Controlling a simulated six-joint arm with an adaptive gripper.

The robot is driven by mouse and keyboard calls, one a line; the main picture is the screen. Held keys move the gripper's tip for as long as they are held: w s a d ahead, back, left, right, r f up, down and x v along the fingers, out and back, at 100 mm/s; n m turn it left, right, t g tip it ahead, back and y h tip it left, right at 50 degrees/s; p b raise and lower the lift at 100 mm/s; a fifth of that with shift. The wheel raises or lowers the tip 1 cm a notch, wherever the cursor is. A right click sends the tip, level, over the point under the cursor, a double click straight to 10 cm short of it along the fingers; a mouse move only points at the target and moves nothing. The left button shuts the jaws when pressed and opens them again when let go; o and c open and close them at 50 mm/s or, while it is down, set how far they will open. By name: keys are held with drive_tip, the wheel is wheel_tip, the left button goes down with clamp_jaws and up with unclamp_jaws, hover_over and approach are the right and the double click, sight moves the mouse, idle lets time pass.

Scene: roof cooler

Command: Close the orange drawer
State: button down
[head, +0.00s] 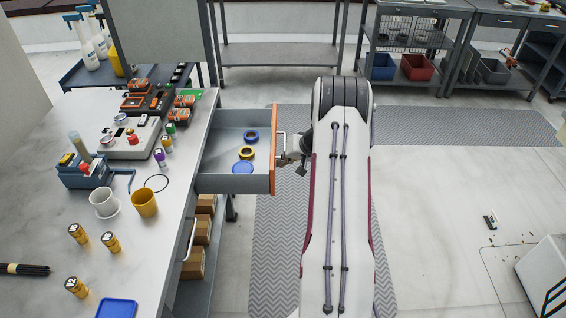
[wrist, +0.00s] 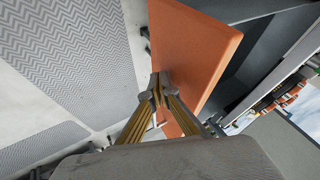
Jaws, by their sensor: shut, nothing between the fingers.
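The orange drawer stands pulled out from the workbench in the head view, its orange front (head: 273,148) facing right, with a metal bar handle on it. Inside its grey box lie a blue ring, a yellow ring and a blue lid-like disc. My gripper (head: 292,158) is at the outer side of the front, close by the handle. In the wrist view the shut fingertips (wrist: 160,82) are at the orange front panel (wrist: 195,50), near its edge. I cannot tell whether they touch the panel or handle. Nothing is seen between the fingers.
The workbench top (head: 120,235) carries several cups, bottles, tools and a blue tray (head: 117,308). Cardboard boxes (head: 196,262) sit on a shelf below. A grey patterned mat (head: 275,225) covers the floor beside the drawer. Metal shelving (head: 280,52) stands behind.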

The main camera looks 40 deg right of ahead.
drive_tip(key=w+a, duration=1.6)
drive_tip(key=shift+s+d, duration=0.1)
drive_tip(key=shift+s+d, duration=0.4)
drive_tip(key=shift+s+d+r, duration=0.15)
drive_tip(key=shift+s+d, duration=0.8)
drive_tip(key=shift+s, duration=0.05)
drive_tip(key=v, duration=0.8)
drive_tip(key=shift+s+r, duration=0.15)
drive_tip(key=shift+r, duration=0.15)
drive_tip(key=shift+s+r, duration=0.35)
drive_tip(key=shift+d, duration=0.1)
